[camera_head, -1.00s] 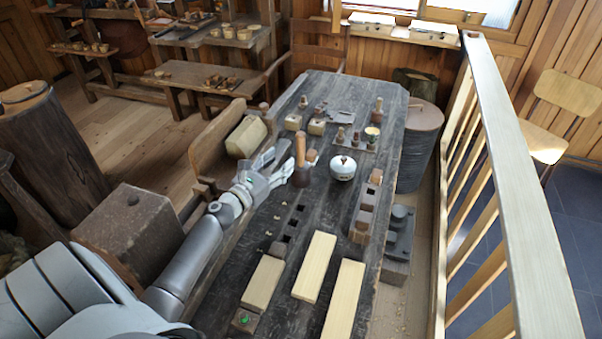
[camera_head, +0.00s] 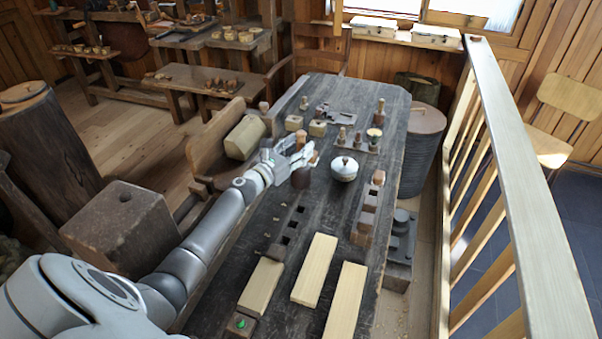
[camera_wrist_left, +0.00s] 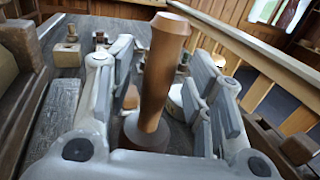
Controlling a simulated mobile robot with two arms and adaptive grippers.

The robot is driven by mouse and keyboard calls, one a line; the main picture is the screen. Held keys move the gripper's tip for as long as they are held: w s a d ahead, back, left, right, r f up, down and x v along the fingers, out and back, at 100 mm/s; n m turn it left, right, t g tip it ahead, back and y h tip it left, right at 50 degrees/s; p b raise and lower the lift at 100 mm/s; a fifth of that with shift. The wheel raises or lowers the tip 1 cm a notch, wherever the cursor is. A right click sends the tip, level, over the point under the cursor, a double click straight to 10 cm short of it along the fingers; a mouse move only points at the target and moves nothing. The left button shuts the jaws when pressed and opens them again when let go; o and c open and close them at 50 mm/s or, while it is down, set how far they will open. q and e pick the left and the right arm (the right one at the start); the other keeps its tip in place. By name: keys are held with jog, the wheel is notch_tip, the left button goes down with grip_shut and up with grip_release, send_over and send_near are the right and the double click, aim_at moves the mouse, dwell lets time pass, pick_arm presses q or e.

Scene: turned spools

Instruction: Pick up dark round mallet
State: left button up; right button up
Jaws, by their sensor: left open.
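The dark round mallet stands upright on the workbench, its dark head (camera_head: 300,179) down and its orange-brown handle pointing up. My left gripper (camera_head: 300,153) is open at the handle and hides much of it in the head view. In the left wrist view, the mallet's handle (camera_wrist_left: 163,70) rises between the two spread finger pads of my left gripper (camera_wrist_left: 165,95). The dark head is low between the fingers there. Whether a pad touches the handle I cannot tell. My right gripper is not in view.
Pale boards (camera_head: 315,270) lie at the near end. Small wooden blocks and spools stand farther back. A pale railing (camera_head: 515,180) runs along the right.

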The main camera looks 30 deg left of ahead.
pick_arm(q)
jog(key=shift+w+f, duration=0.1)
jog(key=shift+w, duration=0.7)
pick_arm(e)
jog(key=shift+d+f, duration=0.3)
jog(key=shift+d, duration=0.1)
pick_arm(q)
grip_shut()
